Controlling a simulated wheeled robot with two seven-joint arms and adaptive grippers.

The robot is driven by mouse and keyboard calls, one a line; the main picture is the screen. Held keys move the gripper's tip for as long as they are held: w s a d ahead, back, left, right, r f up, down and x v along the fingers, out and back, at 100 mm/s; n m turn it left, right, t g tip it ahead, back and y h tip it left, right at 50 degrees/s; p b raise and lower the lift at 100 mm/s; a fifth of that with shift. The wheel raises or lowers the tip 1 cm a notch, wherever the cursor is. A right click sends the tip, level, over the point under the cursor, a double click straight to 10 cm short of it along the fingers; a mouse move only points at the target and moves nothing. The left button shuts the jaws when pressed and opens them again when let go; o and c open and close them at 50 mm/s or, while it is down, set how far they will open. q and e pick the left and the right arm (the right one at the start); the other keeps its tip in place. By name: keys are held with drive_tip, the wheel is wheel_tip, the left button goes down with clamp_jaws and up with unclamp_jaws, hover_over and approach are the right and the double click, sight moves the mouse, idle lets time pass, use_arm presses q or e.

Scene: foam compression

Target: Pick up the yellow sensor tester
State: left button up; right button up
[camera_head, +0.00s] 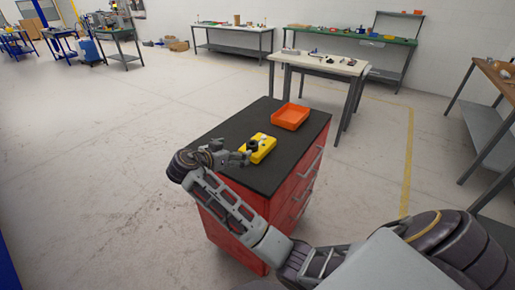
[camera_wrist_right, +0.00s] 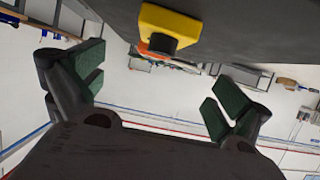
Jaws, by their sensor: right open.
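The yellow sensor tester (camera_head: 264,153) lies on the black top of the red drawer cabinet, with dark parts on its upper side. In the right wrist view the yellow tester (camera_wrist_right: 184,26) shows at the top centre, with a round black part facing the camera. My right gripper (camera_head: 236,156) is just left of the tester in the head view, over the left side of the cabinet top. In the wrist view its green-padded fingers (camera_wrist_right: 158,85) are spread wide with nothing between them. The tester is beyond the fingertips. My left gripper is not in view.
An orange tray (camera_head: 291,117) stands behind the tester on the cabinet top (camera_head: 232,122). The front right of the top is bare. A white table (camera_head: 320,64) stands behind the cabinet, and a wooden-topped bench (camera_head: 497,76) stands at the right. The floor at left is clear.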

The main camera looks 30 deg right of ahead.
sight(249, 146)
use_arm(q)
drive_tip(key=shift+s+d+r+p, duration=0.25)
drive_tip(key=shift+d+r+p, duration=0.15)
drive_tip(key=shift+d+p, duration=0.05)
use_arm(e)
drive_tip(key=shift+x, duration=4.35)
drive_tip(key=shift+x, duration=0.85)
drive_tip(key=shift+p+x, duration=0.45)
drive_tip(key=shift+x, duration=0.55)
drive_tip(key=shift+w+d+f, duration=0.35)
drive_tip(key=shift+w+d, duration=0.05)
drive_tip(key=shift+d, duration=0.1)
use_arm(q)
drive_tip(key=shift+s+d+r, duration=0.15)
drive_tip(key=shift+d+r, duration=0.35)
